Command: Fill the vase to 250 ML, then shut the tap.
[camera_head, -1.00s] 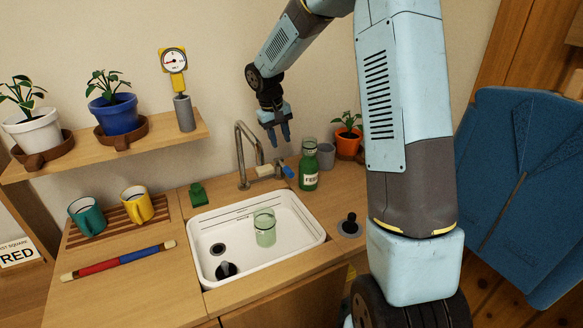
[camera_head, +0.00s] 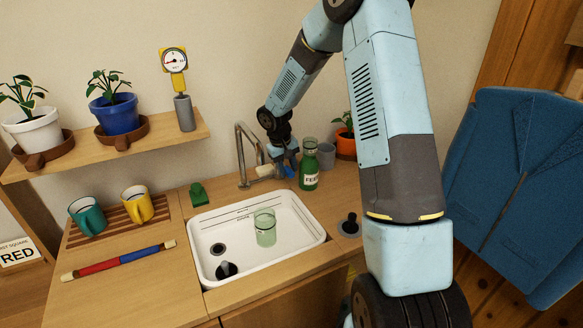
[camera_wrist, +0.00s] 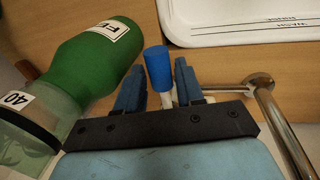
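The vase (camera_head: 265,229), a clear greenish vessel, stands upright in the white sink (camera_head: 313,238). Its fill level is too small to read, and I see no water stream. The chrome tap (camera_head: 241,158) rises behind the sink; it also shows in the wrist view (camera_wrist: 283,130). Its blue-ended handle (camera_wrist: 157,66) lies between my two blue fingers. My gripper (camera_wrist: 159,88) is open, with visible gaps on both sides of the handle. In the head view my gripper (camera_head: 284,163) is low behind the sink and hides most of the handle.
A green bottle (camera_head: 309,168) stands close right of my gripper and also fills the left of the wrist view (camera_wrist: 95,60). A grey cup (camera_head: 326,157) and orange-potted plant (camera_head: 346,145) are beyond it. A black plug (camera_head: 226,269) is in the sink.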

